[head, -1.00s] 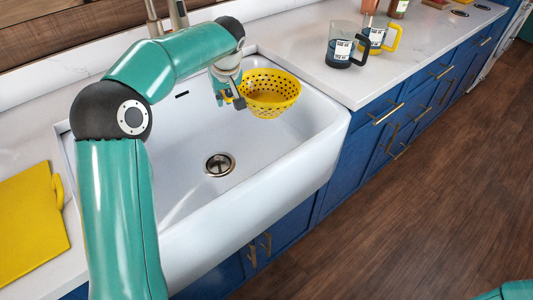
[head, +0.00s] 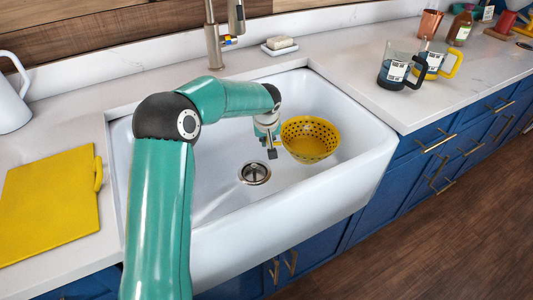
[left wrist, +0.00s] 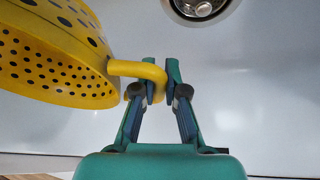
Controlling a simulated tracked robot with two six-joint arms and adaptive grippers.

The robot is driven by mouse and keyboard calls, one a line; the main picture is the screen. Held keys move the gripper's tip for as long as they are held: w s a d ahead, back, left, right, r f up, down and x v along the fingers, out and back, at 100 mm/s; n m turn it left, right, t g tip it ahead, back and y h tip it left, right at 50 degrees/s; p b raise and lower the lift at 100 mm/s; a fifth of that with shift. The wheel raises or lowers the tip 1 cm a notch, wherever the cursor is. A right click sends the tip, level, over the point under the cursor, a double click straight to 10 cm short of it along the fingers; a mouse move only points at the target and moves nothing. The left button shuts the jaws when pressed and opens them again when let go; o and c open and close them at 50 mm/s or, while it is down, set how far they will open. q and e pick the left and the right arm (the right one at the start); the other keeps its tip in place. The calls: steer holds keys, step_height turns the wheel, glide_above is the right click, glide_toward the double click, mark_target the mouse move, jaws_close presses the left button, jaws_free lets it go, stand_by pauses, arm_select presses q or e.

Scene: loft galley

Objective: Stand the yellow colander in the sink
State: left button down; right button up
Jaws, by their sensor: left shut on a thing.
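The yellow colander (head: 310,140) has dark holes and is upright within the sink (head: 215,172), right of the drain (head: 255,172). I cannot tell whether its base touches the basin floor. My left gripper (head: 268,146) is at the colander's left side. In the left wrist view, the left gripper (left wrist: 160,82) is shut on the handle of the colander (left wrist: 50,55), with the handle between its fingers. The drain (left wrist: 200,6) also shows there at the top. My right gripper is not in view.
A faucet (head: 214,40) and a soap dish (head: 279,50) stand behind the sink. A yellow cutting board (head: 50,205) and a white pitcher (head: 10,98) are on the left counter. Mugs (head: 396,68) stand on the right counter. The basin's left part is clear.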

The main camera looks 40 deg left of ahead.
arm_select(q)
step_height(320, 180, down, 6)
steer(key=shift+r, duration=0.2)
steer(key=c, duration=1.2)
jaws_free()
steer(key=shift+r, duration=0.15)
steer(key=v, duration=1.1)
steer(key=shift+s+d+r, duration=0.1)
steer(key=shift+s+r, duration=0.1)
steer(key=shift+r, duration=0.15)
